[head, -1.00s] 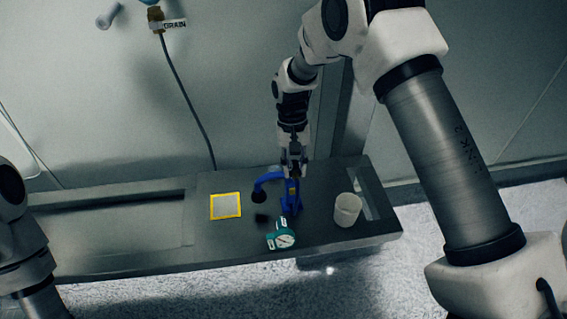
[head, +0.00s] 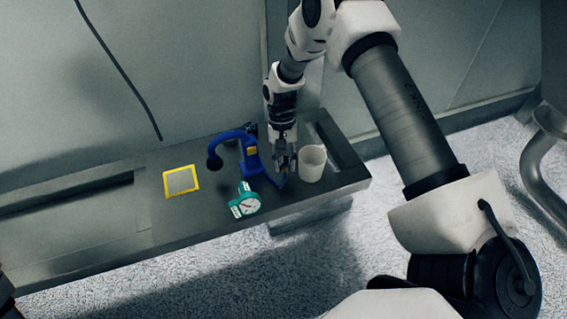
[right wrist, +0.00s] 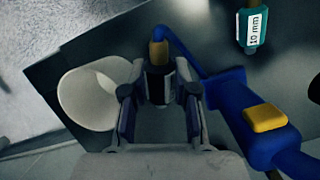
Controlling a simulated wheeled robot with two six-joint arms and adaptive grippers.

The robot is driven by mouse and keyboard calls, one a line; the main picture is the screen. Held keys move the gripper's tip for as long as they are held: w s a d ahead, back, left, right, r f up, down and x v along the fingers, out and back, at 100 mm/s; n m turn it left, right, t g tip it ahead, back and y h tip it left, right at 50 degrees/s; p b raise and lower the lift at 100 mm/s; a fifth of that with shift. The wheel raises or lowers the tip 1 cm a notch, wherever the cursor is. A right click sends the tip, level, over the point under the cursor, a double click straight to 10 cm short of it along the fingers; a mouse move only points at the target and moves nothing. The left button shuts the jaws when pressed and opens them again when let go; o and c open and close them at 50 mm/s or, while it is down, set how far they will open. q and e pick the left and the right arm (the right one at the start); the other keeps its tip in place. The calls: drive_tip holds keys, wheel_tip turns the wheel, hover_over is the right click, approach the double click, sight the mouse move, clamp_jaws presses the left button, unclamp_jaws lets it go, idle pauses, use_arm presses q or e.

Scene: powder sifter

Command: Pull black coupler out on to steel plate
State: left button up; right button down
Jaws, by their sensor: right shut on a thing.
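My right gripper (head: 284,165) is low over the grey bench, between the blue fixture (head: 250,160) and the white cup (head: 312,163). In the right wrist view its fingers (right wrist: 158,105) are shut on the black coupler (right wrist: 157,88), a short dark cylinder with a brass-coloured end. A thin blue part runs behind that end to the blue fixture (right wrist: 250,120); I cannot tell whether they join. The fingers hide much of the coupler. A grey square plate with a yellow border (head: 181,181) lies left of the fixture. My left gripper is out of view.
A teal gauge (head: 245,203) lies in front of the fixture, near the bench's front edge. The white cup also shows close beside my fingers in the right wrist view (right wrist: 85,98). A wall stands behind the bench. The bench is clear around the yellow-bordered plate.

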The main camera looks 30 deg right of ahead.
drive_tip(key=w+f+b, duration=0.1)
drive_tip(key=w+d+f+b, duration=0.1)
drive_tip(key=f+b, duration=0.1)
drive_tip(key=shift+d+f, duration=0.1)
drive_tip(key=shift+f, duration=0.1)
drive_tip(key=shift+f+b, duration=0.4)
drive_tip(key=shift+f, duration=0.3)
drive_tip(key=c, duration=0.8)
unclamp_jaws()
